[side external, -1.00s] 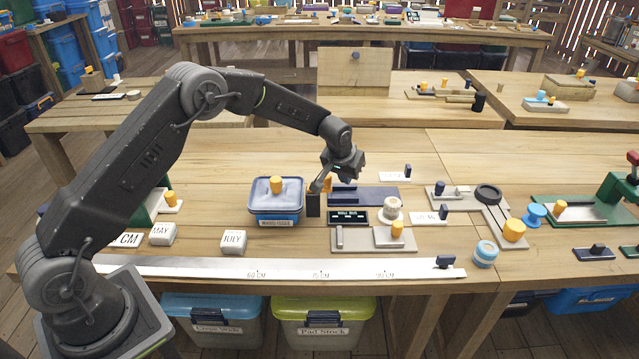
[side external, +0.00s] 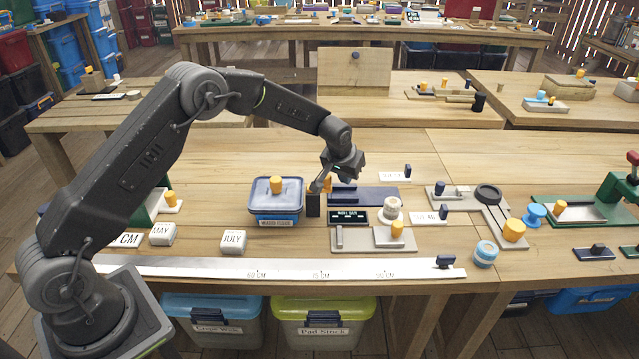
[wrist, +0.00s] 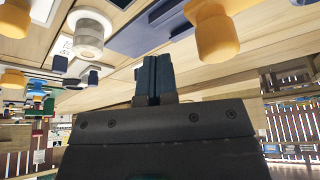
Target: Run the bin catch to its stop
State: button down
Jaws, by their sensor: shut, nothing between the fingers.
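The bin (side external: 277,213) is a small blue tub with a blue-grey lid and a printed front label, standing mid-table. A yellow knob (side external: 276,184) sits on top of its lid. My gripper (side external: 316,188) is just right of the bin, pointing down, above a dark upright block (side external: 313,205). Another yellow knob (side external: 327,183) shows right behind the fingers. In the wrist view my gripper (wrist: 153,75) has its fingers together with nothing between them. A yellow knob (wrist: 215,35) is to their right there, apart from them. I cannot tell for sure which part is the catch.
Right of my gripper are a blue plate (side external: 370,197), a dark display (side external: 348,217), a cream round knob (side external: 390,208) and a grey plate with a yellow knob. A long steel rule (side external: 200,267) lies along the front edge. The table behind the bin is clear.

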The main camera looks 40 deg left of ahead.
aim_at(327, 176)
jog(key=shift+s+a, duration=0.35)
jog(key=shift+s+a, duration=0.35)
jog(key=shift+s+a, duration=1.25)
jog(key=shift+a, duration=0.05)
jog(key=shift+w+d, duration=0.1)
jog(key=shift+d, duration=0.05)
jog(key=shift+w+d, duration=0.45)
jog(key=shift+r, duration=3.45)
jog(key=shift+r, duration=0.1)
